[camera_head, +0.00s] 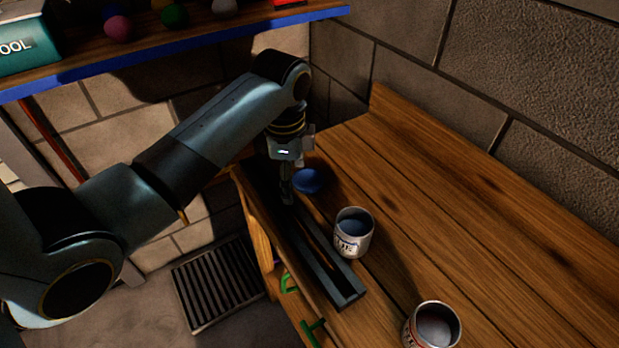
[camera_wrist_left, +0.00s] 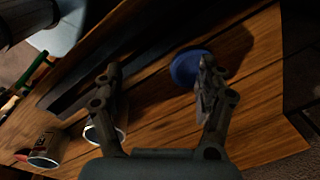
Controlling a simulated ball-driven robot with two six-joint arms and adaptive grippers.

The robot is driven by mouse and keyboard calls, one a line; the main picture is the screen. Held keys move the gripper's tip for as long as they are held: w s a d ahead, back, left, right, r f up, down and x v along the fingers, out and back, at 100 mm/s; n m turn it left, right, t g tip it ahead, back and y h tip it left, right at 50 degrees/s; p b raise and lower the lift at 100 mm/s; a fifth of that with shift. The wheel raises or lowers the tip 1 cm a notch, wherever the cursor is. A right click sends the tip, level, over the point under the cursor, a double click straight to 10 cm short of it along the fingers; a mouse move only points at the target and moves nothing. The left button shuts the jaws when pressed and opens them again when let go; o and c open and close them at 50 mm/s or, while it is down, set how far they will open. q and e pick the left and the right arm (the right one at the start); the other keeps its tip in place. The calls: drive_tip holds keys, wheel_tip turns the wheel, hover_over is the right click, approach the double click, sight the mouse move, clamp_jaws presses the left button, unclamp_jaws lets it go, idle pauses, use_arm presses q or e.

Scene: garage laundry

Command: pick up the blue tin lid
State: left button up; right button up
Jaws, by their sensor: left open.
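The blue tin lid (camera_head: 309,181) lies on the wooden bench near its far end, beside a dark rail. In the left wrist view the lid (camera_wrist_left: 186,66) shows behind my right-hand finger, which covers part of it. My left gripper (camera_head: 287,192) points down just left of the lid in the head view, open and empty; its spread fingers also show in the wrist view (camera_wrist_left: 158,85). I cannot tell whether a finger touches the lid. My right gripper is in neither view.
A tin with blue contents (camera_head: 353,232) stands close to the lid. Another tin (camera_head: 433,326) stands at the near bench edge. The dark rail (camera_head: 340,285) runs along the bench's left edge. A shelf (camera_head: 180,54) with balls hangs above left. The bench's right side is clear.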

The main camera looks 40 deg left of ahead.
use_arm(q)
drive_tip(key=w+r+m, duration=0.4)
drive_tip(key=w+r, duration=0.1)
drive_tip(key=w, duration=0.1)
hover_over(310, 179)
drive_tip(key=shift+g, duration=0.4)
drive_tip(key=f, duration=0.5)
drive_tip(key=shift+s+a, duration=0.1)
drive_tip(key=shift+a, duration=0.15)
drive_tip(key=f, duration=0.5)
drive_tip(key=shift+d+f, duration=0.25)
drive_tip(key=shift+f, duration=0.05)
drive_tip(key=c, duration=0.5)
